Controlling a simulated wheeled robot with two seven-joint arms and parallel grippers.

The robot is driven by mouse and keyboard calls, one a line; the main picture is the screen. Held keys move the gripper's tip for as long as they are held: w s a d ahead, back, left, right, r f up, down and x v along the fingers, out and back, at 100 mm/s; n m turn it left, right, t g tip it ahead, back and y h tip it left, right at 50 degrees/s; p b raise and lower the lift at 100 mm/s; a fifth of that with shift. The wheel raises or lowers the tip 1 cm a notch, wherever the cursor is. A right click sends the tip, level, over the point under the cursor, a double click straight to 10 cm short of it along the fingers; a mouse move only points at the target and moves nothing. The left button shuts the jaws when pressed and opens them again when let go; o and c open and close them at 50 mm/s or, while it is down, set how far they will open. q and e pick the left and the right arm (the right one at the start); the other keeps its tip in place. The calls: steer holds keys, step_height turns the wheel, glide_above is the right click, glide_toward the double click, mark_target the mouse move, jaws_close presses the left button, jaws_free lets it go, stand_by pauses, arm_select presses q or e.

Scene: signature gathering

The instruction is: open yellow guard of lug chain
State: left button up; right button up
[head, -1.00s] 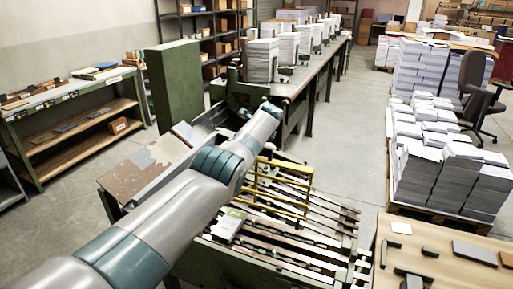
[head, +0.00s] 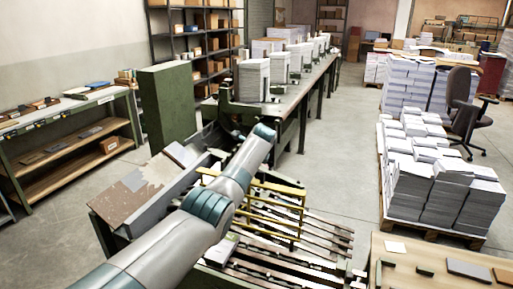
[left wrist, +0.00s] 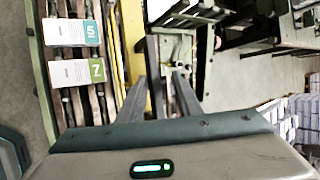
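The yellow guard (head: 285,188) is a frame of several thin bars over the lug chain (head: 325,236), partly hidden behind my left arm. The chain is a bed of dark slats and rails. In the left wrist view a yellow bar of the guard (left wrist: 133,50) runs beside and behind my left finger. My left gripper (left wrist: 160,76) points at the machine with its two fingers apart. I cannot tell whether a finger touches the guard. In the head view the arm hides the fingers. My right gripper is not in view.
Signatures marked 5 (left wrist: 72,33) and 7 (left wrist: 72,73) lie on the chain. A long table (head: 300,85) with paper stacks runs behind. A shelf (head: 70,155) stands at the left, and paper stacks on a pallet (head: 405,228) stand at the right. Open floor (head: 340,160) lies between.

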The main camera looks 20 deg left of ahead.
arm_select(q)
steer(key=v, duration=0.4)
steer(key=shift+d+r+b, duration=0.1)
steer(key=shift+d+b, duration=0.05)
steer(key=shift+b, duration=0.2)
steer(key=shift+s+d+r, duration=0.1)
steer(key=shift+s+r, duration=0.1)
steer(key=shift+r, duration=0.15)
steer(key=b+v, duration=0.3)
steer(key=v, duration=0.7)
steer(key=shift+r, duration=0.3)
steer(key=shift+s, duration=0.15)
